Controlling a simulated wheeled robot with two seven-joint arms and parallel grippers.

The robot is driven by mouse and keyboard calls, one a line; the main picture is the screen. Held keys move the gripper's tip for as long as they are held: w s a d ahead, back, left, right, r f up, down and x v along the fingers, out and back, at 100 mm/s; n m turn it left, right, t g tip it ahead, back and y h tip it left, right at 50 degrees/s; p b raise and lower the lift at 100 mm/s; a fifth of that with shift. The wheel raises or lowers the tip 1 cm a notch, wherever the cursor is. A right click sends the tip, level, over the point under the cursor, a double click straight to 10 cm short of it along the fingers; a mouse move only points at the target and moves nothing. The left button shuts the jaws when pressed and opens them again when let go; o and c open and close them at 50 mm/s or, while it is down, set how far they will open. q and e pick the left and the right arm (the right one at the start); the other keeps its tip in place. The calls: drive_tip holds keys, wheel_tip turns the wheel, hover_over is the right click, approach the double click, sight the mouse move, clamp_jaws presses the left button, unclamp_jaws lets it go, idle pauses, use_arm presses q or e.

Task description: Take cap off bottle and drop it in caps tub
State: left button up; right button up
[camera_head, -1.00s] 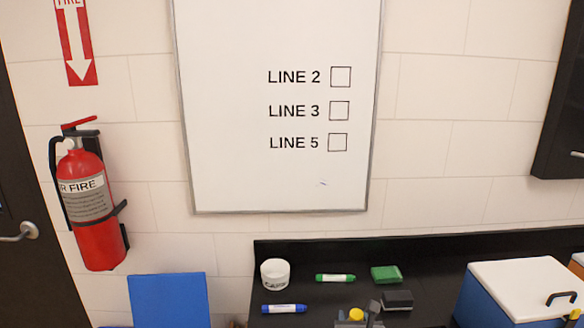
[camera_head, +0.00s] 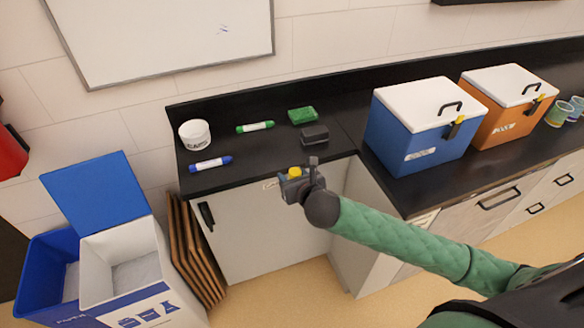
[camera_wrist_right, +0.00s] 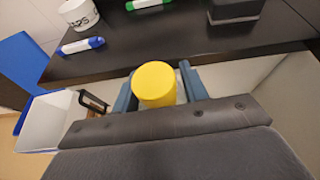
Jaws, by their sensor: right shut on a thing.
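My right gripper (camera_head: 292,178) is in front of the counter edge, shut on a yellow cap (camera_head: 294,171). In the right wrist view the round yellow cap (camera_wrist_right: 154,84) sits between the two blue-grey fingers (camera_wrist_right: 156,92). No bottle shows in either view; what is under the cap is hidden. The caps tub (camera_head: 195,134) is a white round tub with dark lettering, standing at the left end of the black counter. It also shows at the upper left of the right wrist view (camera_wrist_right: 79,14). The gripper is apart from it, to its right and nearer. My left gripper is not in view.
On the black counter (camera_head: 255,165) lie a blue marker (camera_head: 210,164), a green marker (camera_head: 255,127), a green block (camera_head: 302,115) and a dark eraser (camera_head: 314,136). A blue cooler (camera_head: 415,140) and an orange cooler (camera_head: 500,120) stand right. An open bin (camera_head: 125,285) stands below left.

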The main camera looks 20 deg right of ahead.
drive_tip(key=w+a+r+n+g+y, duration=0.3)
drive_tip(key=w+a+n+y, duration=0.2)
drive_tip(key=a, duration=0.3)
drive_tip(key=w+a+r+n+g+y, duration=0.4)
drive_tip(key=w+a+n+y, duration=0.1)
drive_tip(key=a, duration=0.3)
drive_tip(key=shift+w+a+r+n+y, duration=0.2)
drive_tip(key=shift+w+a+n+y, duration=0.2)
drive_tip(key=shift+w+n, duration=0.4)
idle(0.6)
drive_tip(key=shift+w, duration=0.15)
drive_tip(key=shift+a, duration=0.1)
clamp_jaws()
